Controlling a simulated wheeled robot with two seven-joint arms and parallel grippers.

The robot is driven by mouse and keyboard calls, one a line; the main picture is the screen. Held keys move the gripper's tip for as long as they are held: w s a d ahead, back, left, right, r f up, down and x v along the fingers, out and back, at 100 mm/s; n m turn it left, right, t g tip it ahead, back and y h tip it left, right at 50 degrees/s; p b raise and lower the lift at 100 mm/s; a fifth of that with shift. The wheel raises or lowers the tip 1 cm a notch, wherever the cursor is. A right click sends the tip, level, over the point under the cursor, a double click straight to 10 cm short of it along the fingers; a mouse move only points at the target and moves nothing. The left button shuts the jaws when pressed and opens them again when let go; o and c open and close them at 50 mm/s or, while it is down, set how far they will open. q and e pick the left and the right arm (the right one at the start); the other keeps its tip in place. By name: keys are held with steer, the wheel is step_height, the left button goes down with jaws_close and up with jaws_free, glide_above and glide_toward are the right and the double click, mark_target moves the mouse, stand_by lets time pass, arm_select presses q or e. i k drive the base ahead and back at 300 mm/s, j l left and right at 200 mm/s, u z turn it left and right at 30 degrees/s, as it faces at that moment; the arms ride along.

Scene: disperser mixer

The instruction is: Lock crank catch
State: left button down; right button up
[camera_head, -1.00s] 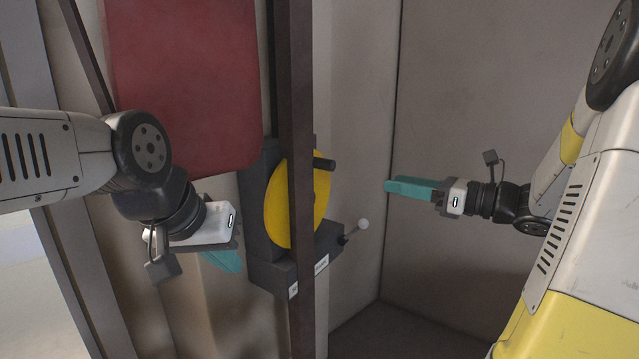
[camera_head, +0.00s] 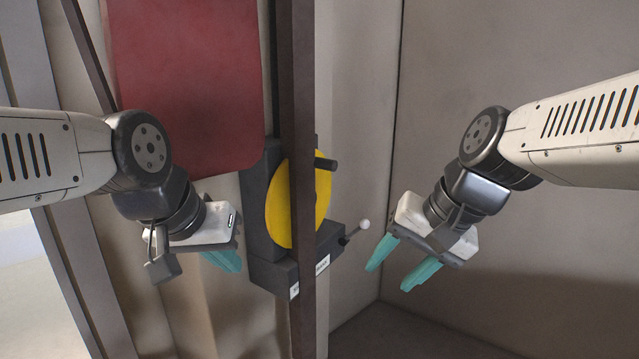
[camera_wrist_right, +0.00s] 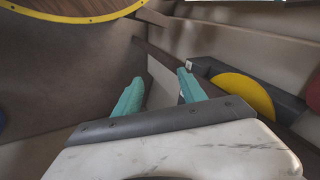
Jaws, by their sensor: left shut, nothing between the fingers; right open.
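My left gripper (camera_head: 226,261) is shut and empty, left of the housing. In the right wrist view the yellow disc (camera_wrist_right: 245,97) is right of my open fingers; the knob is not clearly visible there.
A dark vertical post (camera_head: 302,300) stands in front of the disc and hides part of it. A red panel (camera_head: 185,85) is at upper left. Grey walls (camera_head: 450,60) enclose the right side, with free room around my right gripper.

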mark_target(365, 224)
steer(key=i+l, duration=0.75)
steer(key=i+j+u, duration=0.05)
